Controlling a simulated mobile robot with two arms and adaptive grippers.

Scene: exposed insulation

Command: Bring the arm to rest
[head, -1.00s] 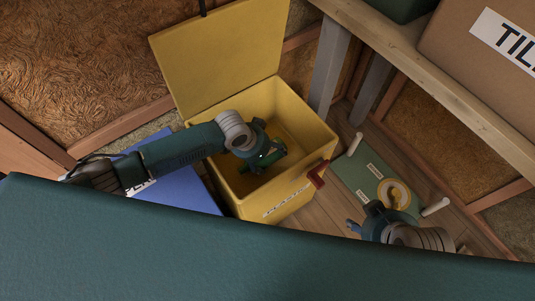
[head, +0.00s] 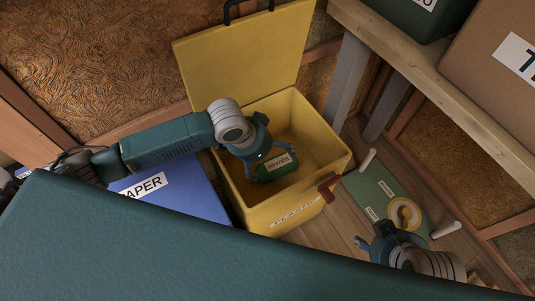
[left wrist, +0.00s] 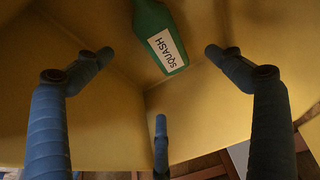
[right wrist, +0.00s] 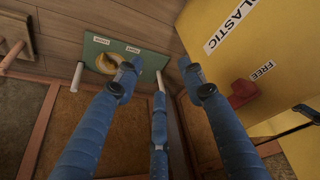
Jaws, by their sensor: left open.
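My left arm (head: 170,143) reaches over the yellow bin labelled PLASTIC (head: 331,163), whose lid stands open. My left gripper (head: 262,172) is inside the bin's mouth. In the left wrist view the left gripper (left wrist: 158,70) has its fingers spread with nothing between the tips. A green bottle labelled SQUASH (left wrist: 160,30) lies in the bin beyond them, and it shows in the head view (head: 279,167). My right gripper (head: 366,243) is low at the right. In the right wrist view the right gripper (right wrist: 155,75) has its fingers apart and empty.
A blue box labelled PAPER (head: 185,195) stands left of the bin. A red latch (head: 328,189) sticks out of the bin's front. A green board (head: 378,190) with white posts and a yellow ring (head: 405,214) lies right. A wooden shelf (head: 430,60) is upper right.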

